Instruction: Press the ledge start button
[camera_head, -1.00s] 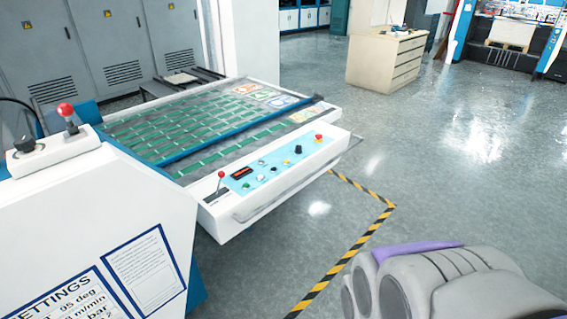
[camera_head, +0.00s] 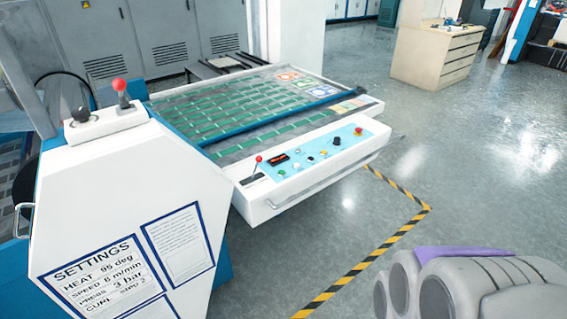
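The white ledge (camera_head: 300,178) at the front of the laminating machine carries a light blue control panel (camera_head: 318,157), in the middle of the view. On it are a small green button (camera_head: 282,172) near the left end, a dark display with red digits (camera_head: 278,160), several other small buttons, a black knob (camera_head: 337,141) and a red button on a yellow base (camera_head: 358,131). A red-ball lever (camera_head: 258,163) stands left of the panel. The labels are too small to read, so I cannot tell which is the start button. My gripper is not in view.
A rail runs along the ledge front. Yellow-black floor tape (camera_head: 385,245) marks a corner. Open floor lies right, before a drawer cabinet (camera_head: 435,57).

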